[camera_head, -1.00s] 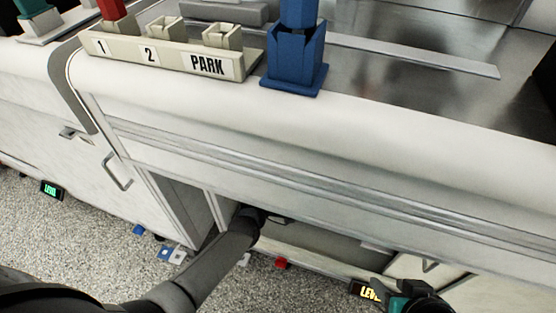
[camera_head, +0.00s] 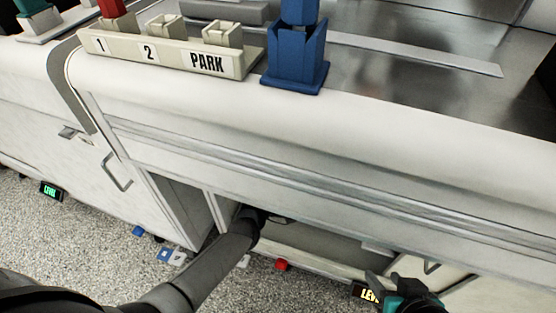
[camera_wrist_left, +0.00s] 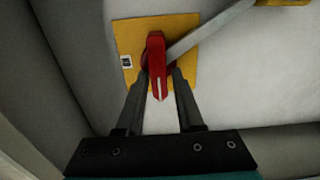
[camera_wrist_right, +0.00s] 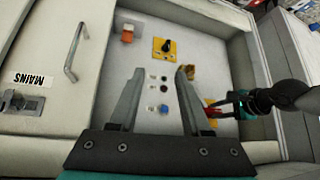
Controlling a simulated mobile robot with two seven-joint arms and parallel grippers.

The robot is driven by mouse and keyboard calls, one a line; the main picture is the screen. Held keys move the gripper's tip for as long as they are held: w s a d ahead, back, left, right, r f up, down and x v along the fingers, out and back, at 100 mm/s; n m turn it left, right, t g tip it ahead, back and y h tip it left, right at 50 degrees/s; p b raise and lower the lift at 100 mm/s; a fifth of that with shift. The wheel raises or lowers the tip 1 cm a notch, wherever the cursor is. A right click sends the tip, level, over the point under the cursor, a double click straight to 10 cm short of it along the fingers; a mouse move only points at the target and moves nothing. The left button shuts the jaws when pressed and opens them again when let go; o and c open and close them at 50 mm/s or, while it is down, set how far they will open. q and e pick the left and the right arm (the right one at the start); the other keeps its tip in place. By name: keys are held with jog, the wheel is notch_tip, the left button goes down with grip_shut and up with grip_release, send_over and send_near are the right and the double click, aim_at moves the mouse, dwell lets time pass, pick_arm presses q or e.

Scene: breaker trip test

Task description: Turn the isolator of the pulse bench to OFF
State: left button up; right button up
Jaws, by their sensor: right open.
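The isolator's red handle (camera_wrist_left: 156,62) sits on a yellow plate (camera_wrist_left: 185,75) in the left wrist view. The fingers of my left gripper (camera_wrist_left: 160,78) lie on either side of the handle; whether they press on it I cannot tell. The handle also shows at the right in the right wrist view (camera_wrist_right: 209,111), with my left gripper (camera_wrist_right: 232,104) at it. In the head view my left gripper is hidden inside the bench front. My right gripper (camera_wrist_right: 160,75) is open and empty, in front of the panel. It shows at the lower right of the head view (camera_head: 380,282).
The right wrist view shows a black knob (camera_wrist_right: 167,46) on another yellow plate, an orange block (camera_wrist_right: 127,33), a blue button (camera_wrist_right: 163,109) and a MAINS drawer lock (camera_wrist_right: 18,103). On the bench top stand a PARK rack (camera_head: 170,60) and a blue holder (camera_head: 295,60).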

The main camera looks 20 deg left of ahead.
pick_arm(q)
jog(key=shift+o, duration=1.2)
jog(key=s+p, duration=0.4)
jog(key=s, duration=1.1)
jog(key=shift+s+a+p, duration=0.15)
jog(key=shift+a+p, duration=0.1)
jog(key=shift+p, duration=0.15)
pick_arm(e)
jog(key=s+d+f+g+h, duration=0.1)
jog(key=s+d+f+g, duration=0.2)
jog(key=f, duration=0.3)
jog(key=shift+s+d+g, duration=0.15)
jog(key=shift+g, duration=0.25)
